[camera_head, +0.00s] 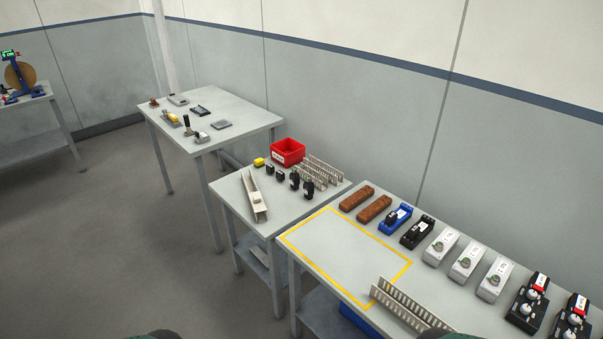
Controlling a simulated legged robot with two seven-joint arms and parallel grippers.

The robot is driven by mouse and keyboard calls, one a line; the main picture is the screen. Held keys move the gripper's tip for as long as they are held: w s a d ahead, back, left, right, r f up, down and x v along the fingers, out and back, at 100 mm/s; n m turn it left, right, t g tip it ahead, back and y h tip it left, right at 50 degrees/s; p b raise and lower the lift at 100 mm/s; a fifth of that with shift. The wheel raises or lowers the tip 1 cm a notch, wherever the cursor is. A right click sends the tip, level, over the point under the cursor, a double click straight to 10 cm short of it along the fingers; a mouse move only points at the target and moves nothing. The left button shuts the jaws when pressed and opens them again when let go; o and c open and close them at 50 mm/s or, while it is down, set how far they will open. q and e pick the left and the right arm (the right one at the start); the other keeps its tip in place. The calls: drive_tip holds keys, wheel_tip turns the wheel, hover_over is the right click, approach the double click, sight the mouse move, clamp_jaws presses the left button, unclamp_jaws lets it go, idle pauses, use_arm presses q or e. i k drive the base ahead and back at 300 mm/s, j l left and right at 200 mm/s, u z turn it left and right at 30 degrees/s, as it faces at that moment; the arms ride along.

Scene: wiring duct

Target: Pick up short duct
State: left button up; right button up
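A light grey slotted duct (405,305) lies on the front right table, near its front edge and across the yellow outline's right side. Its lower right end runs close to the bottom of the picture. More slotted duct (322,172) lies at the back right of the middle table, beside the red bin. A smooth pale channel piece (253,195) lies along the left of the middle table. I cannot tell for certain which is the short duct. Neither gripper shows; only dark parts of me peek in at the bottom edge.
The yellow-outlined area (345,250) is mostly bare. Behind it stand brown blocks (374,208), blue and black devices, and several grey boxes (467,262). The middle table holds a red bin (288,152) and small black parts (295,181). Another table (245,115) stands farther back. Open floor lies left.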

sight(334, 180)
drive_tip(key=i+j+u, duration=0.25)
drive_tip(key=i+u, duration=0.55)
drive_tip(key=i, duration=0.15)
drive_tip(key=i+z, duration=0.1)
drive_tip(key=i, duration=0.35)
drive_tip(key=i+j+z, duration=0.15)
drive_tip(key=i, duration=0.3)
drive_tip(key=i+j+z, duration=0.1)
drive_tip(key=i, duration=0.4)
drive_tip(key=i+j+z, duration=0.15)
drive_tip(key=i, duration=0.3)
drive_tip(key=i+j+z, duration=0.1)
drive_tip(key=i+j, duration=0.2)
drive_tip(key=i+z, duration=0.2)
drive_tip(key=z, duration=0.25)
